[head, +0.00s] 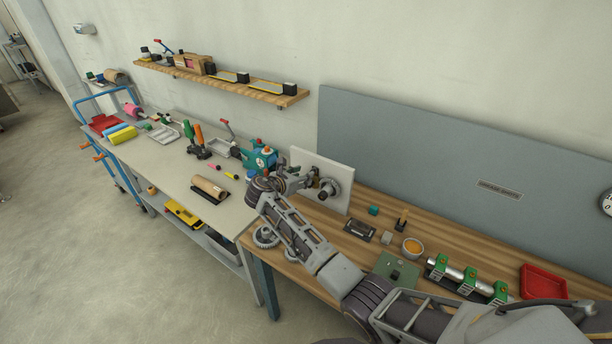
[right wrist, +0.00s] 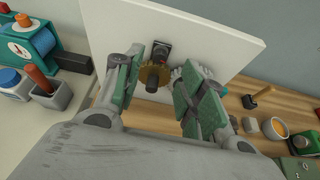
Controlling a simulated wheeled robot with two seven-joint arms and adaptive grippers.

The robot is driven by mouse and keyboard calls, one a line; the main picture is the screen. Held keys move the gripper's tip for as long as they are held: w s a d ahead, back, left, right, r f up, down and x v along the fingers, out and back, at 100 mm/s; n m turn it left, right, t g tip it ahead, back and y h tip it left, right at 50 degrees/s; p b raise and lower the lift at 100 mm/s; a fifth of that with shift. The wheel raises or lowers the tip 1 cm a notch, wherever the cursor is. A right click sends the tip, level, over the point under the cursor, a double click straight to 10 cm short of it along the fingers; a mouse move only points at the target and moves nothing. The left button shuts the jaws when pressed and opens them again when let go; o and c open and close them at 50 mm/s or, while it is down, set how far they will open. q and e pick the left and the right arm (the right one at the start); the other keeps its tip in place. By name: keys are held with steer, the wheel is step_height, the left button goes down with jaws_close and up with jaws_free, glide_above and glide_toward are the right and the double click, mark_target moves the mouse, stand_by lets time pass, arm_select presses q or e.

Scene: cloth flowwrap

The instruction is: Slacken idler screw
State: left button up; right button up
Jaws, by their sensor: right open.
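My right gripper (head: 308,180) is at the white upright panel (head: 338,168) on the wooden bench. In the right wrist view the panel (right wrist: 235,35) fills the upper middle, and the gripper (right wrist: 158,68) is open, its green-padded fingers on either side of a brass toothed wheel (right wrist: 152,77). A grey toothed wheel (right wrist: 188,73) sits partly behind the right finger. I cannot pick out the idler screw itself or tell whether a finger touches anything. My left gripper is out of view.
On the bench are an orange-filled bowl (head: 413,247), a green plate (head: 396,270), a roller assembly (head: 465,275) and a red tray (head: 543,282). Grey gears (head: 265,237) lie under my arm. A teal machine (head: 259,157) stands close left of the panel.

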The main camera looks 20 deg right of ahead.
steer(key=v, duration=0.6)
steer(key=shift+f, duration=0.1)
stand_by(0.3)
